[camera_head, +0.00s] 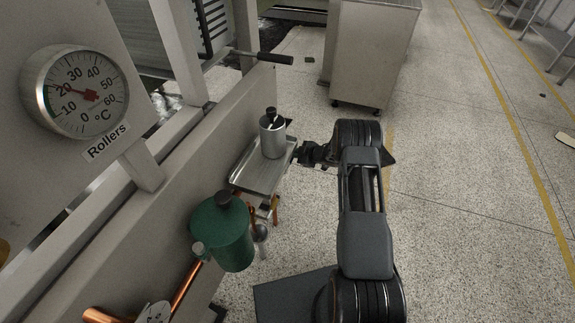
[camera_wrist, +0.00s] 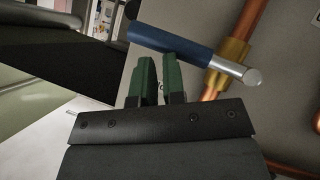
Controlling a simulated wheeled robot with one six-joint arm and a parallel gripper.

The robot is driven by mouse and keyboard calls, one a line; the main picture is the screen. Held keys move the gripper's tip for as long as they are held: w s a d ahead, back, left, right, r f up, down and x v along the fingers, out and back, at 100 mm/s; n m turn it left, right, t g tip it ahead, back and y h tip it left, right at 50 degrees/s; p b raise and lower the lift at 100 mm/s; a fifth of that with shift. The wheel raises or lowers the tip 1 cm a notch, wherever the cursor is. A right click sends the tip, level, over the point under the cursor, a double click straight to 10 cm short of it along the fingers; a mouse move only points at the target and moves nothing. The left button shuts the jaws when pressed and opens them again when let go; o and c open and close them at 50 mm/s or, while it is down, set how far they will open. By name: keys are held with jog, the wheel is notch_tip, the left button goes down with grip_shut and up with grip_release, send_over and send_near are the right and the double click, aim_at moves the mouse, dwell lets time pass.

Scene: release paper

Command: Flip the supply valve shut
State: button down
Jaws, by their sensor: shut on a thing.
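The supply valve's blue handle (camera_wrist: 172,40) shows in the wrist view, tilted down to the right, with a bare metal end. A brass fitting (camera_wrist: 232,54) on a copper pipe lies just behind it. My gripper (camera_wrist: 158,66) has two green fingers with a narrow gap between them. The fingertips meet the underside of the handle, and the jaws are shut on it. The exact contact is partly hidden. In the head view my gripper (camera_head: 304,153) is beside the metal tray's right edge, and I cannot make out the blue handle there.
A grey canister (camera_head: 272,138) stands on the metal tray (camera_head: 252,178). A green tank (camera_head: 224,232) with copper pipes is nearer, at lower left. A dial gauge (camera_head: 78,90) and a black-gripped bar (camera_head: 274,58) are on the machine. Open floor (camera_head: 450,170) lies to the right.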

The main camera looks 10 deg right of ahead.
jog(key=shift+w, duration=0.15)
jog(key=s+d+r+p, duration=0.5)
jog(key=d+r, duration=0.2)
jog(key=r, duration=0.2)
jog(key=shift+s+d+r, duration=0.2)
jog(key=shift+d+r, duration=0.05)
jog(key=shift+d, duration=0.05)
jog(key=shift+f, duration=0.1)
dwell(0.4)
